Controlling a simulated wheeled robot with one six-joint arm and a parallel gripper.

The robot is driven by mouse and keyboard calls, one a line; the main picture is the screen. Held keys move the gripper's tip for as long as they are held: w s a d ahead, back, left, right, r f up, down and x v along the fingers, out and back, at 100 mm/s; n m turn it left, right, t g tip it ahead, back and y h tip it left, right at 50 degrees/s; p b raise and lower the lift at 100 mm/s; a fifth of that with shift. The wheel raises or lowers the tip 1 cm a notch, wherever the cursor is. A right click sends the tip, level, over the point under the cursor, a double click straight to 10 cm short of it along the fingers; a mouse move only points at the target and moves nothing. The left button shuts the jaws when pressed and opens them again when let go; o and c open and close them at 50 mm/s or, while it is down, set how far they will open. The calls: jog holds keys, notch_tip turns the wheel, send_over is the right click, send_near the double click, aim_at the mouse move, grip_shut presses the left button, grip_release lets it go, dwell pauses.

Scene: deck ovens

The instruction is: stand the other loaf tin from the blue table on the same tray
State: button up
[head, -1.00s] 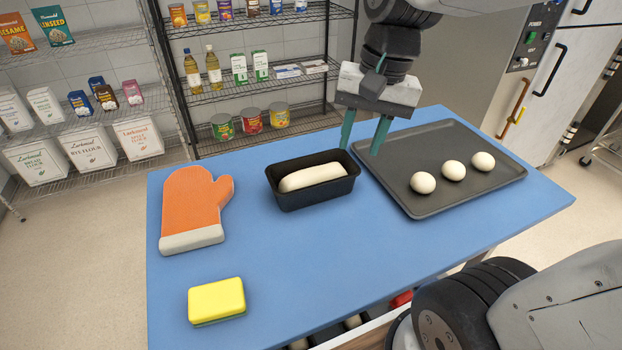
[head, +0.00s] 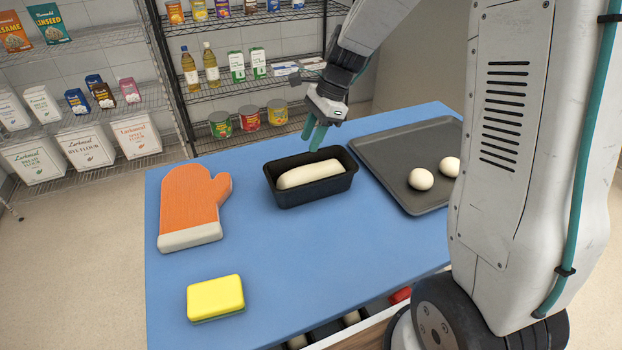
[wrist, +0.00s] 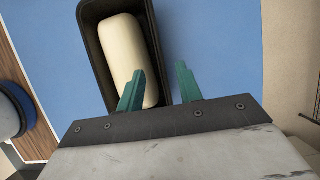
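A black loaf tin (head: 318,190) with a pale dough loaf (head: 310,173) in it stands upright on the blue table (head: 300,255). A dark tray (head: 390,160) lies to its right, with two dough balls (head: 421,179) visible; my arm hides its right part. My gripper (head: 313,138) points down at the tin's far long side. In the wrist view, the gripper (wrist: 160,78) is open, with one finger over the inside of the tin (wrist: 93,45) and the other outside its wall. It holds nothing; its exact height above the rim is hard to tell.
An orange oven mitt (head: 190,205) and a yellow sponge (head: 215,297) lie on the table's left side. Wire shelves with cans (head: 249,118), bottles and cartons stand behind the table. The table's front middle is clear. My arm blocks the right side of the head view.

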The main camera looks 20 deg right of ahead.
aim_at(306, 153)
jog(key=shift+x, duration=2)
grip_shut()
jog(key=shift+w+r, duration=0.1)
